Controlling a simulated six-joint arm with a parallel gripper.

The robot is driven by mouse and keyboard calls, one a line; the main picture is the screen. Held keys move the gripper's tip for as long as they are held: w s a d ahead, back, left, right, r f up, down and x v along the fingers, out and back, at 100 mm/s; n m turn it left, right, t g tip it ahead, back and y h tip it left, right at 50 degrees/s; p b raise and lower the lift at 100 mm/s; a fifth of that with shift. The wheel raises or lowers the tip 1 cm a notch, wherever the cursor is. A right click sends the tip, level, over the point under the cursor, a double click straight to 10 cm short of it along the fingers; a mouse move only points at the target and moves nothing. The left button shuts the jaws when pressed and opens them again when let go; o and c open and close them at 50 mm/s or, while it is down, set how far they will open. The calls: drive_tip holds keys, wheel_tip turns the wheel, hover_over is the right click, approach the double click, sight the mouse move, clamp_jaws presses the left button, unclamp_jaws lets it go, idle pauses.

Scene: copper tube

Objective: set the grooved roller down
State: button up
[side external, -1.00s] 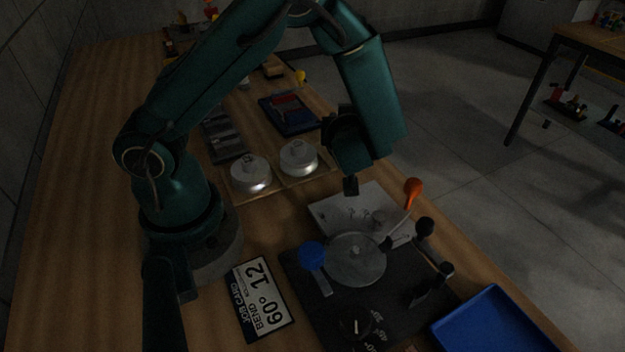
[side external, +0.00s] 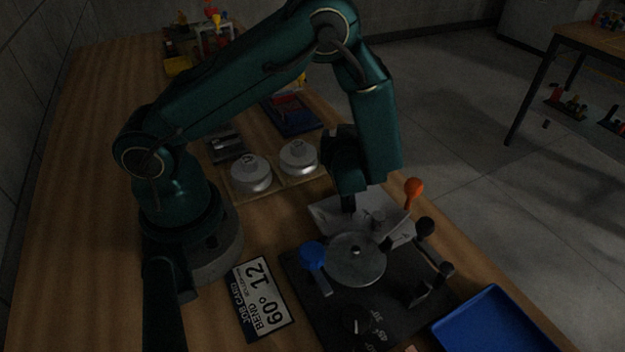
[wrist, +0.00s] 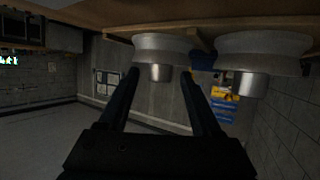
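Two pale metal rollers with top knobs, the left one (side external: 250,174) and the right one (side external: 298,157), sit side by side on a wooden tray (side external: 285,184). They also show upside down in the wrist view, as the left roller (wrist: 160,47) and the right roller (wrist: 262,53). A wider grey disc (side external: 357,262) lies on the dark bending fixture (side external: 310,293). A small grey cylinder (side external: 378,217) stands behind that disc. I cannot tell which is the grooved roller.
An orange-knobbed lever (side external: 413,188) and black knobs (side external: 425,227) rise right of my gripper. A blue knob (side external: 312,254) stands left of the disc. A job card (side external: 260,297) lies front left, a blue tray (side external: 492,325) front right. The pale sheet (side external: 330,208) lies below my gripper.

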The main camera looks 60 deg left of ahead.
drive_tip(key=shift+d+r, duration=0.15)
drive_tip(key=shift+r, duration=0.05)
drive_tip(key=v, duration=1.1)
drive_tip(key=shift+s+d+r, duration=0.15)
drive_tip(key=shift+s+r, duration=0.05)
drive_tip(key=shift+s, duration=0.05)
drive_tip(key=s+a+r+m+g+h, duration=0.2)
drive_tip(key=s+r+m+g+h, duration=0.15)
drive_tip(key=s+g+h, duration=0.35)
drive_tip(key=s+d+r+m+t+h, duration=0.2)
drive_tip(key=d+r+m+t+h, duration=0.2)
drive_tip(key=m, duration=0.4)
drive_tip(key=shift+s+d+r+t+h, duration=0.25)
drive_tip(key=shift+s+d+t+h, duration=0.15)
drive_tip(key=shift+t, duration=0.5)
